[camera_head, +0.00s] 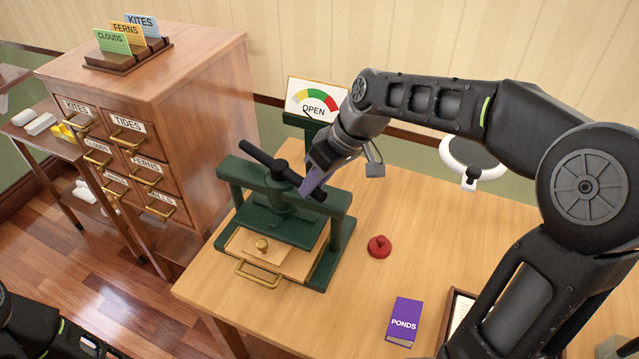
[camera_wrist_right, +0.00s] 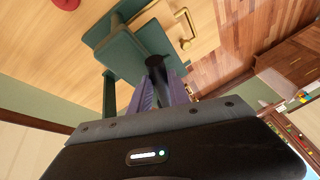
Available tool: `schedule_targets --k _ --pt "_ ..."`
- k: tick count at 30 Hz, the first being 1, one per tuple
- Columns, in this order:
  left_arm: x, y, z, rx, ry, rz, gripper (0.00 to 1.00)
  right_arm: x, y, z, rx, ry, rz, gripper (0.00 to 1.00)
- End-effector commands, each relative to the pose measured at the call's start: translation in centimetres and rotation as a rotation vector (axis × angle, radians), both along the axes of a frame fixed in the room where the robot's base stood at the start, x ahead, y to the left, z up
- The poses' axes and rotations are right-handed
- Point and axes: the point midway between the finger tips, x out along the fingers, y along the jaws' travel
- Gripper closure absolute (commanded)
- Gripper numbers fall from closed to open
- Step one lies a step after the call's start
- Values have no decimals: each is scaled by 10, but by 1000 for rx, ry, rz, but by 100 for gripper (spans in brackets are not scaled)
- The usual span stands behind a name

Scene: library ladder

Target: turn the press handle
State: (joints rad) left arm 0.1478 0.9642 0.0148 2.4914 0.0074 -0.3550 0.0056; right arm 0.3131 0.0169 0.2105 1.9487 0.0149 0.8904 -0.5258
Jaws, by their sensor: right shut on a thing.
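The green press (camera_head: 285,215) stands on the wooden table. Its black bar handle (camera_head: 268,162) lies across the top on the screw, running from upper left to lower right. My right gripper (camera_head: 312,188) is shut on the right end of the press handle. In the right wrist view the purple fingers (camera_wrist_right: 162,92) close around the black handle end (camera_wrist_right: 155,65). A dial sign reading OPEN (camera_head: 314,104) stands behind the press. My left gripper is not clearly seen; only part of my left arm shows at the lower left.
A red knob-like piece (camera_head: 379,246) and a purple PONDS book (camera_head: 403,321) lie on the table (camera_head: 365,205) right of the press. A wooden tray (camera_head: 458,312) is near my right arm. A drawer cabinet (camera_head: 190,95) stands to the left. A round white-rimmed object (camera_head: 474,158) is at the back right.

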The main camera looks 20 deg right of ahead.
Motion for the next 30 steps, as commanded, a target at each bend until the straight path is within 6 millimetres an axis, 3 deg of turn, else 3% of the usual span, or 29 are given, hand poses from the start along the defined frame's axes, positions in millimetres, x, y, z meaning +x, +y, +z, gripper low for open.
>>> schedule_targets --k 12,27,28,30 --pt "2 -1 -18 -5 -7 -2 100 -5 13 0 0 -2 -236 100" --pt "3 -1 -18 -6 -8 -2 100 -5 14 1 2 0 -270 100" --pt "3 -1 -18 -6 -8 -2 100 -5 14 1 2 0 -270 77" --pt "3 -1 -18 -6 -8 -2 100 -5 14 1 1 0 -269 71"
